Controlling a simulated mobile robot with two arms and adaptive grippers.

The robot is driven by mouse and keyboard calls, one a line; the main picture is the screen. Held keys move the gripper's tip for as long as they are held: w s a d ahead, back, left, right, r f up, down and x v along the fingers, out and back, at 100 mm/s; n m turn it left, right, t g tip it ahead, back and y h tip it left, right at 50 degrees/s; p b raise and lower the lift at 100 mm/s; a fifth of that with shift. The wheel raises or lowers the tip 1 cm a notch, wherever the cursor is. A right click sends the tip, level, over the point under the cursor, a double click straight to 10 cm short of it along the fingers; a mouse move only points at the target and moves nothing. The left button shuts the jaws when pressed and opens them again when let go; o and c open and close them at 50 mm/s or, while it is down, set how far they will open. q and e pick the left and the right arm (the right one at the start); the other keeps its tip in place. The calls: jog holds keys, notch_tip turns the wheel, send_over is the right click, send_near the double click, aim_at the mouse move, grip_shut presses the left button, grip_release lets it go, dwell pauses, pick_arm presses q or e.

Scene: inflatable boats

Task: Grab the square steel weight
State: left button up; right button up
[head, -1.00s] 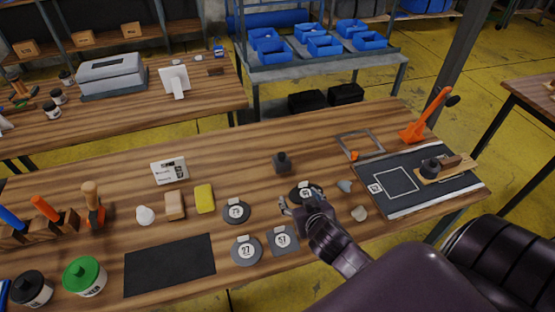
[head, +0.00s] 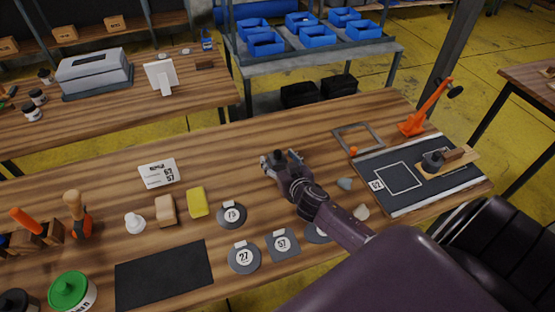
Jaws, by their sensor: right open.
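The square steel weight (head: 278,157) is a small dark block with a knob on top. It stands upright on the wooden workbench, mostly hidden by my right gripper. My right gripper (head: 281,158) is open, with its fingers around or just above the weight; I cannot tell whether they touch it. A square dark pad (head: 283,243) labelled 57 lies nearer the front edge. A white sign (head: 159,173) with numbers stands to the left. My left gripper is out of view.
Round discs (head: 232,215) with number labels lie in front of the gripper, one partly under my right arm. A yellow block (head: 198,202) and a black mat (head: 163,275) lie left.

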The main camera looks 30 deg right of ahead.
jog(key=shift+w+d+f, duration=0.1)
jog(key=shift+w+f, duration=0.1)
jog(key=shift+w, duration=0.25)
jog(key=shift+c, duration=0.4)
grip_shut()
jog(key=shift+w+r, duration=0.15)
jog(key=shift+r, duration=0.05)
